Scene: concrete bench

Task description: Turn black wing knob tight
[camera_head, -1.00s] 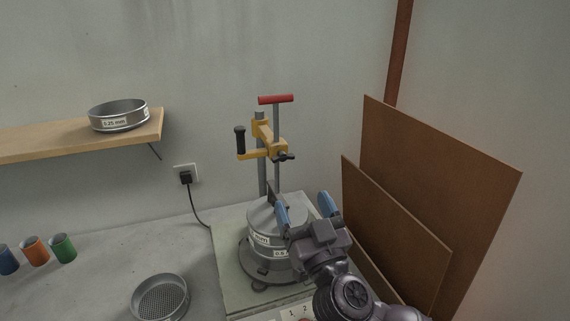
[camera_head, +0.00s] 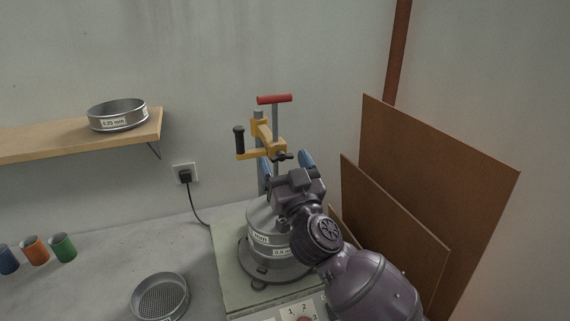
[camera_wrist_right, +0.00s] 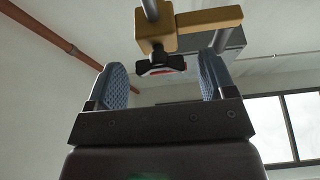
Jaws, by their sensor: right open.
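The black wing knob (camera_head: 285,156) sits on the yellow clamp arm (camera_head: 262,135) of the sieve shaker. My right gripper (camera_head: 286,163) is open, its blue-padded fingers pointing up just below the knob, one to each side in the picture. In the right wrist view, the wing knob (camera_wrist_right: 160,65) hangs under a yellow block (camera_wrist_right: 156,28) between the two spread fingers (camera_wrist_right: 161,72), with gaps on both sides and no contact seen. A small red and white patch shows at the knob. My left gripper is out of view.
The sieve stack (camera_head: 262,227) stands under the clamp, partly hidden by my right arm. Brown boards (camera_head: 435,180) lean at right. A loose sieve (camera_head: 160,297) lies on the bench.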

